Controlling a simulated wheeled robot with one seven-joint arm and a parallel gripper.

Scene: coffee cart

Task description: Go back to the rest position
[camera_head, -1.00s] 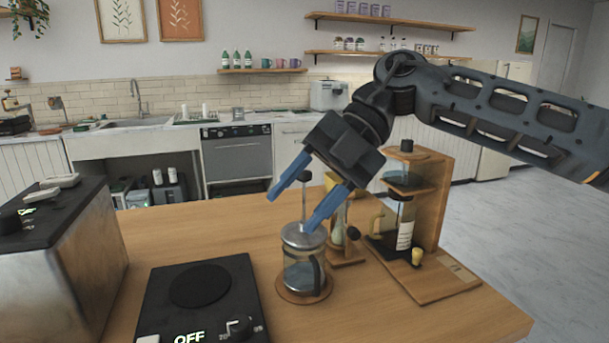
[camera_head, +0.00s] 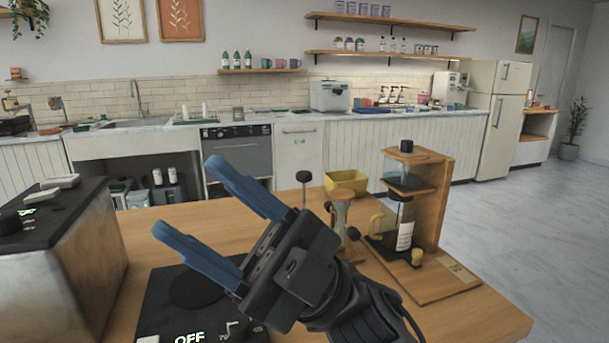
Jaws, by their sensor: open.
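My gripper (camera_head: 182,197) is in the lower middle of the head view, with its two blue fingers spread and pointing up and to the left. Nothing is between the fingers. It appears in front of the wooden table (camera_head: 150,230) and partly covers the black hot plate (camera_head: 165,290). The French press is hidden behind my gripper, except for its plunger knob and rod (camera_head: 304,182), which show above it.
A yellow container (camera_head: 346,181) is behind.

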